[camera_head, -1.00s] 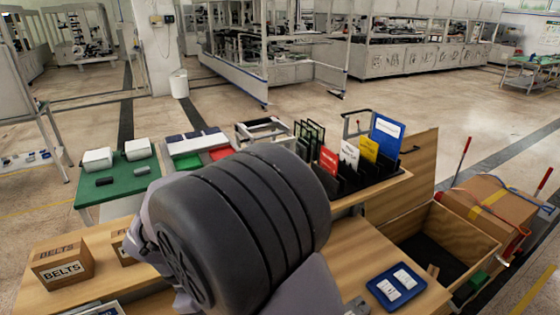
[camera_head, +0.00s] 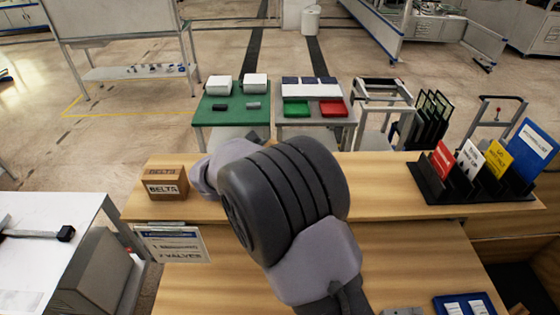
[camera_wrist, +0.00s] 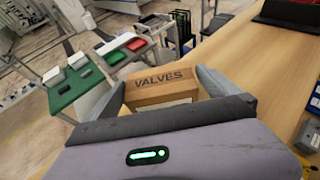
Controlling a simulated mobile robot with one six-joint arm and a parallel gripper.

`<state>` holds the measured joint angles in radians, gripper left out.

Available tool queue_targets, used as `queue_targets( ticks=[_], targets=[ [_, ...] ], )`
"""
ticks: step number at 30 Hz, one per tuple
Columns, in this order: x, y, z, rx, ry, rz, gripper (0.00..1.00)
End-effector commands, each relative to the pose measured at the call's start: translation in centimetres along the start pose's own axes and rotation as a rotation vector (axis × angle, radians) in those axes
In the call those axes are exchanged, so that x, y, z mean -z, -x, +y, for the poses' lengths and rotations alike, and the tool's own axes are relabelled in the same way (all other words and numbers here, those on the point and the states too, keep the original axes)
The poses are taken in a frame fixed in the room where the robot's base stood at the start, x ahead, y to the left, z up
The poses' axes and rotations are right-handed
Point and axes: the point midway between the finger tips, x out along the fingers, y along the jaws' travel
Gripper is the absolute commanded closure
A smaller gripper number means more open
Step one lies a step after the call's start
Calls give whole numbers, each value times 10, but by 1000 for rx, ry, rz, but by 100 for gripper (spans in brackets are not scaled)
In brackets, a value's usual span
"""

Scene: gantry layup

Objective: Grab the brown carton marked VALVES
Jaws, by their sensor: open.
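The brown carton marked VALVES (camera_wrist: 165,88) sits on the wooden bench top in the wrist view, its lettering facing my camera and a pale label partly visible below. My gripper (camera_wrist: 160,76) is open, with one grey finger at the carton's left and one at its right. I cannot tell whether either finger touches it. The carton's lower front is hidden behind my gripper body. In the head view my arm hides this carton and the gripper's fingers.
A similar brown carton marked BELTS (camera_head: 165,183) stands on the wooden bench (camera_head: 385,168) at the left. A file rack (camera_head: 475,188) stands at the right. A green table (camera_head: 232,113) and a table with trays (camera_head: 313,110) stand behind. A sign (camera_head: 173,245) hangs at the bench front.

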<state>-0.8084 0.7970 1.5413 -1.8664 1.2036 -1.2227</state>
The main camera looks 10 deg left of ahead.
Motion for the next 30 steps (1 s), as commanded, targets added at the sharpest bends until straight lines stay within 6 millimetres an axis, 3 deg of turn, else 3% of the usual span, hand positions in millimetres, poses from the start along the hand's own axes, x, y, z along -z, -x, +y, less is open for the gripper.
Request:
queue_targets(
  ticks=[6, 13, 14, 22, 30],
  targets=[
    [0, -40, 1, 2, 0, 1, 0],
    [0, -44, 2, 0, 0, 1, 0],
    [0, -44, 2, 0, 0, 1, 2],
    [0, -43, 2, 1, 0, 1, 55],
    [-1, -43, 2, 1, -1, 1, 58]
  ],
)
